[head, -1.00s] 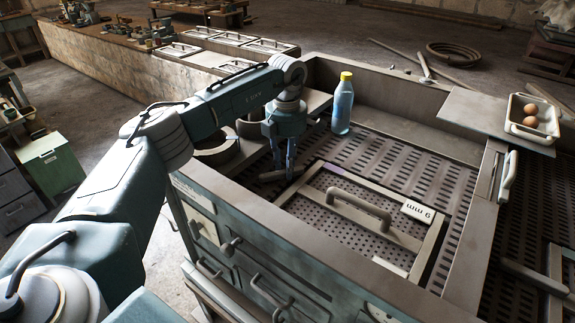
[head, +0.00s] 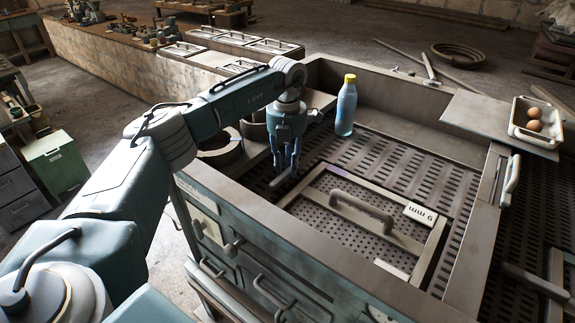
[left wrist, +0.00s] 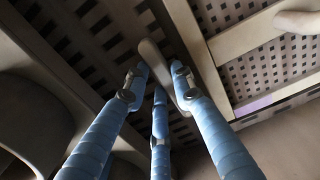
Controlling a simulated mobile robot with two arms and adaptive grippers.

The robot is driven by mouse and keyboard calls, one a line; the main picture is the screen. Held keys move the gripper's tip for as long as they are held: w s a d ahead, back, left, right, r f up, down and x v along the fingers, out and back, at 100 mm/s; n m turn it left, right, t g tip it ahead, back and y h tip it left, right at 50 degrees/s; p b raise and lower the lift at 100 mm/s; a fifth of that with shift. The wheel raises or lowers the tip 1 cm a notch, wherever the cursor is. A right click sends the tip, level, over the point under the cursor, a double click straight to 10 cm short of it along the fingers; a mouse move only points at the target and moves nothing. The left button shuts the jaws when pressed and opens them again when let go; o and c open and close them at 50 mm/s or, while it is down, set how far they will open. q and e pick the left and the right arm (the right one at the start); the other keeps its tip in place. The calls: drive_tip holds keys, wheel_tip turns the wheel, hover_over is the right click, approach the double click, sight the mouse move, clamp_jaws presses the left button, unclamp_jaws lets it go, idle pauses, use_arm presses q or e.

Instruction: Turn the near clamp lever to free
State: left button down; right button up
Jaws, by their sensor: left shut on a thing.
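The near clamp lever (head: 281,180) is a short dark bar beside the near left corner of the framed perforated plate (head: 372,246). My left gripper (head: 284,160) points straight down at the lever, its fingers closed around it. In the left wrist view the lever (left wrist: 153,58) runs between my left gripper's blue fingers (left wrist: 160,85), slanting beside the plate's frame. The fingers hide part of the lever and its pivot. My right gripper is not in view.
A blue bottle with a yellow cap (head: 346,108) stands behind my gripper. The plate has a raised handle (head: 362,208) and a "6 mm" label (head: 420,214). The bench's raised near rim (head: 270,222) runs close by. A tray with eggs (head: 545,133) sits at the far right.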

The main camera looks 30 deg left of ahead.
sight(287, 169)
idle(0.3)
use_arm(q)
drive_tip(key=c, duration=1.4)
unclamp_jaws()
drive_tip(key=shift+c, duration=0.2)
drive_tip(key=shift+r, duration=0.3)
wheel_tip(287, 169, up, 12)
drive_tip(key=shift+f, duration=0.25)
